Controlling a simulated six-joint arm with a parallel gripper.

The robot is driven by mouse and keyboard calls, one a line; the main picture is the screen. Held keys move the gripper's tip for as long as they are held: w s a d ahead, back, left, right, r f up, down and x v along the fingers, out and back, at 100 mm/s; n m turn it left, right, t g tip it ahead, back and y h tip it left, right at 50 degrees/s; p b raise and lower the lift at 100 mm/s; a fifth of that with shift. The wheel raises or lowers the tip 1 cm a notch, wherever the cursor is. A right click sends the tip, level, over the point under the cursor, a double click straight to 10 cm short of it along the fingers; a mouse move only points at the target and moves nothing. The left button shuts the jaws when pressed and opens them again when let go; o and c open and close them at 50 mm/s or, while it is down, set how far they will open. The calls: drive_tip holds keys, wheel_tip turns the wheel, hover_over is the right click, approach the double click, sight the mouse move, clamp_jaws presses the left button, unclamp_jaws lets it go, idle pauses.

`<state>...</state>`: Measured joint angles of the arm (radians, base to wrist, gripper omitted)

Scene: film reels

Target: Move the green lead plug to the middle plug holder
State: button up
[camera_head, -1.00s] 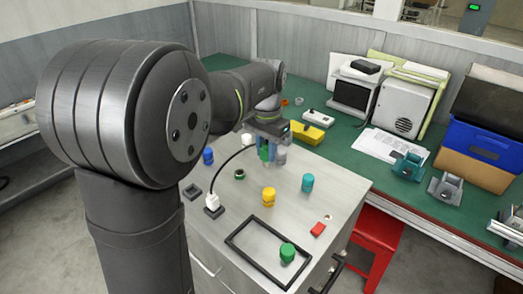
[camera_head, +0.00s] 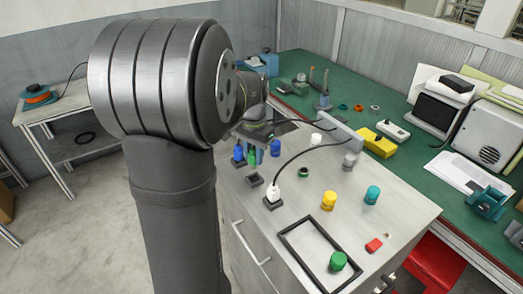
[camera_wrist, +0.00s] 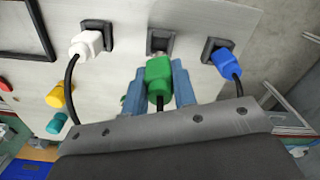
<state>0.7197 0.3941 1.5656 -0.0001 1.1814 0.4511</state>
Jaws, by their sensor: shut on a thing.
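My gripper (camera_wrist: 160,92) is shut on the green lead plug (camera_wrist: 158,78), with one blue finger on each side of it. Its cable runs back beneath my wrist. In the wrist view the plug's tip is just short of the middle plug holder (camera_wrist: 160,36), a dark square frame that looks empty. Whether they touch, I cannot tell. A white plug (camera_wrist: 88,43) is in the left holder and a blue plug (camera_wrist: 227,63) in the right one. In the head view the middle holder (camera_head: 254,179) lies between the white plug (camera_head: 274,192) and the blue plug (camera_head: 238,154).
On the metal top stand a yellow cylinder (camera_head: 328,201), a teal one (camera_head: 372,195) and a grey one (camera_head: 349,160). A green cylinder (camera_head: 338,261) stands at a black frame (camera_head: 290,240). A red block (camera_head: 374,245) lies near the right edge. The white plug's cable arches over the top.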

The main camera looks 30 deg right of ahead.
sight(254, 162)
drive_tip(key=shift+f, duration=2.3)
drive_tip(key=shift+f, duration=0.6)
drive_tip(key=o, duration=0.7)
drive_tip(key=shift+r, duration=5.5)
drive_tip(key=shift+f, duration=4.25)
drive_tip(key=shift+r, duration=0.1)
